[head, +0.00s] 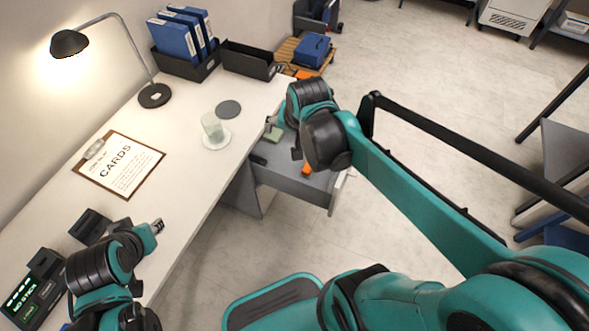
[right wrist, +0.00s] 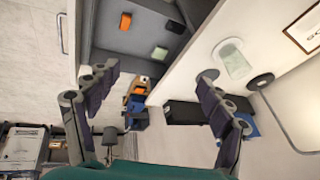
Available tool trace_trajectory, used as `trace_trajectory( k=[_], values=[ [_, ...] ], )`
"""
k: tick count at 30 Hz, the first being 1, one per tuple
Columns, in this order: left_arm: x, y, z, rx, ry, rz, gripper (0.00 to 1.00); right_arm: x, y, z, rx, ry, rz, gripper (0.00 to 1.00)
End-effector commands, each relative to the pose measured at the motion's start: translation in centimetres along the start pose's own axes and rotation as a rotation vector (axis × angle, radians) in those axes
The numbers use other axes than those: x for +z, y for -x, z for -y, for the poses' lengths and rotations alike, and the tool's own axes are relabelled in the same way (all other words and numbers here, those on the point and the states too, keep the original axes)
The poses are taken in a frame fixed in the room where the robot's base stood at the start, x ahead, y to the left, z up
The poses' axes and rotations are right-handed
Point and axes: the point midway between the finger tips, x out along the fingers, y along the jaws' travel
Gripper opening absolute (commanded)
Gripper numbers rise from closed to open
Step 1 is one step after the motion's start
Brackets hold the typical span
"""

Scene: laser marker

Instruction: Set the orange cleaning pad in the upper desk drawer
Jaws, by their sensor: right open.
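The upper desk drawer (head: 284,180) is pulled out at the desk's right end. A small orange block (head: 306,170), which looks like the orange cleaning pad, lies inside it, partly hidden by my arm. It also shows on the drawer floor in the right wrist view (right wrist: 125,21). A green pad (head: 273,134) lies in the drawer too, also seen in the right wrist view (right wrist: 159,53). My right gripper (right wrist: 160,71) is open and empty above the drawer, apart from both pads. My left gripper (head: 156,227) is over the desk's front edge; its finger gap is unclear.
A glass (head: 212,128) stands on the white desk (head: 185,120), with a clipboard (head: 120,163) and lamp (head: 154,94) nearby. Blue binders (head: 180,38) and a black tray (head: 248,62) line the back. A wooden stand (head: 287,52) holds a blue box and another orange item.

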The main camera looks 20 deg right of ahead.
Motion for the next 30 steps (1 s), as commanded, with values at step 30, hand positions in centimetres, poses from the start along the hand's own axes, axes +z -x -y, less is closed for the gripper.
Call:
trace_trajectory(
  k=[30],
  values=[
    [0.0, 0.0, 0.0, 0.0, 0.0, 0.0, 0.31, 10.0, 4.2, -3.2, -0.089, 0.64, -0.149, 0.8]
  ],
)
